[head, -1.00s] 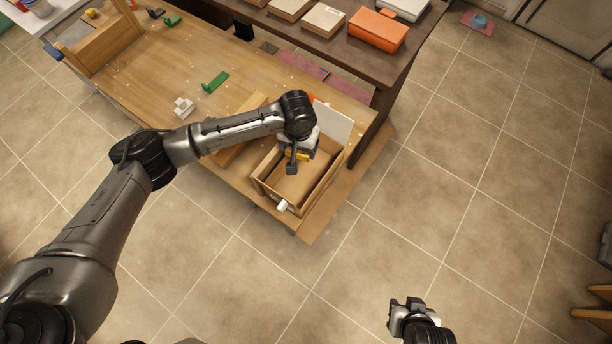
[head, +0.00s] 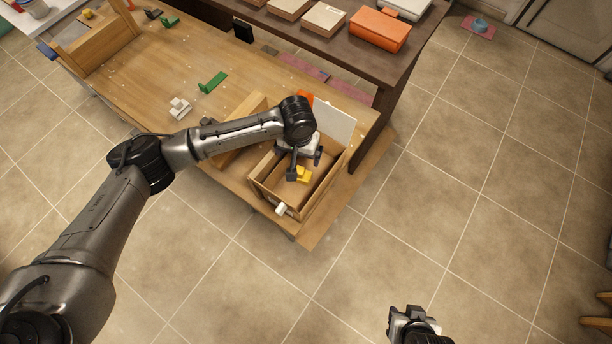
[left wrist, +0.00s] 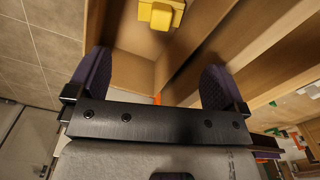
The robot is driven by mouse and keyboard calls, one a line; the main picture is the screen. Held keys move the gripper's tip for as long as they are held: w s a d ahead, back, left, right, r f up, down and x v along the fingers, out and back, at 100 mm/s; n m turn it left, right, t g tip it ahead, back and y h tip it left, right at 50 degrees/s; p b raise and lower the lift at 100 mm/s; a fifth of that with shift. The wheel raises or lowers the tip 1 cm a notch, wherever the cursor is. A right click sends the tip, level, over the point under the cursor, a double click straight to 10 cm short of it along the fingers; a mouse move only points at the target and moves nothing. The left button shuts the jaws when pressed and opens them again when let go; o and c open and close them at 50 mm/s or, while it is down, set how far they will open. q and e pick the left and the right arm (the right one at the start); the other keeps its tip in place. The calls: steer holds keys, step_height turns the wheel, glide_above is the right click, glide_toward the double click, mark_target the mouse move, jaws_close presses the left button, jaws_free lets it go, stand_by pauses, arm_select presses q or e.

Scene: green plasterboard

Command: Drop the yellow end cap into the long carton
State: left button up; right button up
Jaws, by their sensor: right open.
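The long carton (head: 262,187) is an open brown box at the near right corner of the wooden bench. The yellow end cap (head: 303,174) shows inside the carton's outline, below my left gripper (head: 305,164). Whether it rests on the bottom is hard to tell. The left wrist view shows the cap (left wrist: 160,13) at the top edge, beyond the fingertips and clear of them. My left gripper is open and empty over the carton, its two dark fingers wide apart. My right gripper (head: 413,315) is open and empty over the tiled floor, far from the bench.
A white panel (head: 334,122) stands at the carton's far side, and a small white piece (head: 281,208) is at its near end. A green part (head: 212,83) and a pale block part (head: 180,107) lie on the bench. An orange case (head: 379,30) sits on the dark table behind.

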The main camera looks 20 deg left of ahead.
arm_select(q)
step_height(320, 180, up, 14)
steer(key=p, duration=0.2)
stand_by(0.6)
steer(key=shift+f, duration=0.1)
stand_by(0.4)
